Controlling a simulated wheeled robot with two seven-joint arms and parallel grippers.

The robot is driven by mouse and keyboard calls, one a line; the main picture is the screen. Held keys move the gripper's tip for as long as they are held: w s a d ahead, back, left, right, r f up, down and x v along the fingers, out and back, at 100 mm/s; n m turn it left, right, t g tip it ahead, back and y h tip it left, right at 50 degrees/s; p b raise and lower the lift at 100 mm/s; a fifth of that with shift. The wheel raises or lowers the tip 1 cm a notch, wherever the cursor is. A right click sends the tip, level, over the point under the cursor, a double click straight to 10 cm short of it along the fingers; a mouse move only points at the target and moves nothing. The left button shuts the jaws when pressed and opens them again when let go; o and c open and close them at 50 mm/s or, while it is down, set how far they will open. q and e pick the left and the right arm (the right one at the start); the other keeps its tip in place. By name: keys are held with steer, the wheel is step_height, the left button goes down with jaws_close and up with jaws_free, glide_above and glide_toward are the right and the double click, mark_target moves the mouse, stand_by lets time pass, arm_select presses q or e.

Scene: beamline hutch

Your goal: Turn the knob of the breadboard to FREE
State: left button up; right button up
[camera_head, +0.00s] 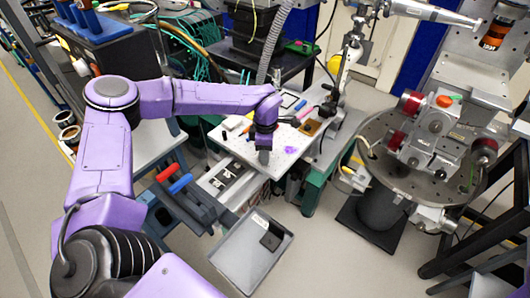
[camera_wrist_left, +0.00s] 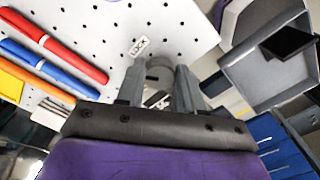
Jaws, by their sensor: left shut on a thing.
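The white perforated breadboard (camera_head: 235,139) lies on a bench in the middle of the head view. It fills the upper left of the left wrist view (camera_wrist_left: 85,25). My left gripper (camera_head: 264,156) reaches down to the breadboard's front edge. In the left wrist view its two fingers (camera_wrist_left: 158,80) stand on either side of a round grey knob (camera_wrist_left: 159,68) and are shut on it. A white LOCK label (camera_wrist_left: 138,47) lies just beyond the knob. A second label (camera_wrist_left: 155,99) shows partly between the fingers; its text is unreadable. My right gripper is not in view.
A red pen (camera_wrist_left: 72,60) and a blue pen (camera_wrist_left: 45,68) lie on the breadboard. A grey bin (camera_head: 252,252) stands in front, with a dark object inside. Red and blue handles (camera_head: 180,184) are left of the bench. A round metal stage (camera_head: 385,150) stands to the right.

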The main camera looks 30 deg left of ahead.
arm_select(q)
steer(key=n+b, duration=0.1)
steer(key=n, duration=0.4)
steer(key=shift+w+a+n, duration=0.1)
steer(key=shift+w+n, duration=0.05)
steer(key=shift+n, duration=0.15)
steer(key=n+b, duration=0.2)
steer(key=n, duration=0.3)
steer(key=shift+n, duration=0.3)
steer(key=shift+a+r, duration=0.1)
steer(key=o, duration=1)
steer(key=shift+o, duration=0.2)
step_height(320, 180, up, 10)
steer(key=b, duration=0.1)
steer(key=shift+r, duration=0.25)
